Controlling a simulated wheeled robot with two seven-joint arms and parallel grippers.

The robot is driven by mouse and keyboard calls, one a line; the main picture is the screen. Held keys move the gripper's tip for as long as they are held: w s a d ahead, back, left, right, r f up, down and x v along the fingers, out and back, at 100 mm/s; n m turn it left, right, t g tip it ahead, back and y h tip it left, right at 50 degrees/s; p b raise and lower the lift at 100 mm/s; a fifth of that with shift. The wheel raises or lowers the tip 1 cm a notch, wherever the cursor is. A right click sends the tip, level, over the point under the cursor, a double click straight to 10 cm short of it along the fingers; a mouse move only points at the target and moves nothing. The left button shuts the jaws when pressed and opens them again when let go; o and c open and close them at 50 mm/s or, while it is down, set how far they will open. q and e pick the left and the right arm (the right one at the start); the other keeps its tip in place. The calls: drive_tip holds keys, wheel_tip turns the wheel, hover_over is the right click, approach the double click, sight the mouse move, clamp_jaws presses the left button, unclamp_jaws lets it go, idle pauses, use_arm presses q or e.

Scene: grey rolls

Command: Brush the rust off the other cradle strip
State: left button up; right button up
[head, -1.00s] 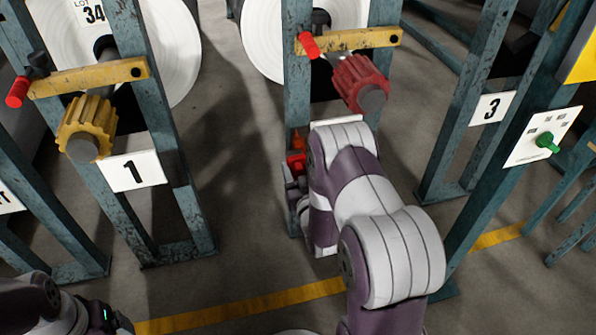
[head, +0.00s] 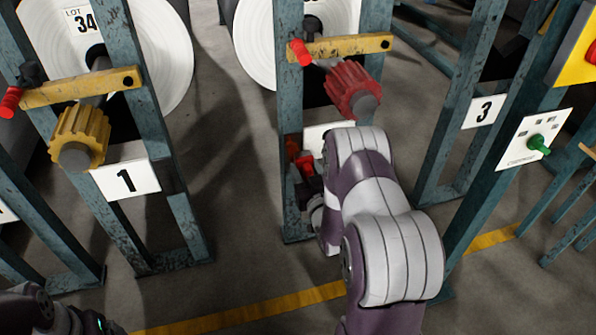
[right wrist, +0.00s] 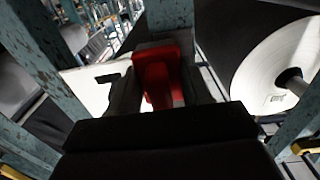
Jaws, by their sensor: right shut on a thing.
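My right gripper (right wrist: 162,88) is shut on a red tool handle (right wrist: 163,62), seen between its dark fingers in the right wrist view. In the head view the red tool (head: 306,165) shows in front of the lower part of the middle blue-green post (head: 291,110). My right arm hides most of the gripper there. An orange-red patch (head: 292,146) shows on or by this post; I cannot tell whether it is rust or part of the tool. The tool's working end is hidden, and I cannot make out a cradle strip clearly. My left gripper is out of view.
White rolls (head: 165,65) hang in blue-green frames. A yellow knob (head: 80,135) is at left and a red knob (head: 353,90) above my right arm. Plates 1 (head: 125,180) and 3 (head: 484,112) mark frames. Grey floor with a yellow line (head: 235,313) lies between.

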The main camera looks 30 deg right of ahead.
sight(286, 147)
wheel_tip(286, 147, up, 2)
drive_tip(key=shift+w+p, duration=0.15)
drive_tip(key=shift+p, duration=0.75)
drive_tip(key=shift+w+a, duration=0.2)
drive_tip(key=shift+a, duration=0.8)
drive_tip(key=shift+w+a, duration=0.2)
drive_tip(key=shift+a, duration=0.75)
drive_tip(key=shift+r+p, duration=0.1)
drive_tip(key=shift+p, duration=0.2)
drive_tip(key=shift+w+r+p, duration=0.15)
drive_tip(key=shift+r+p, duration=0.55)
drive_tip(key=shift+r, duration=0.05)
drive_tip(key=shift+s+d, duration=0.3)
drive_tip(key=shift+d, duration=0.7)
drive_tip(key=shift+s+d, duration=0.25)
drive_tip(key=shift+d, duration=0.75)
drive_tip(key=shift+r+p, duration=0.9)
drive_tip(key=shift+p, duration=0.05)
drive_tip(key=shift+a, duration=0.4)
drive_tip(key=shift+w+a+f, duration=0.1)
drive_tip(key=shift+w+a, duration=0.15)
drive_tip(key=shift+a, duration=0.55)
drive_tip(key=shift+w+a, duration=0.25)
drive_tip(key=shift+a, duration=0.5)
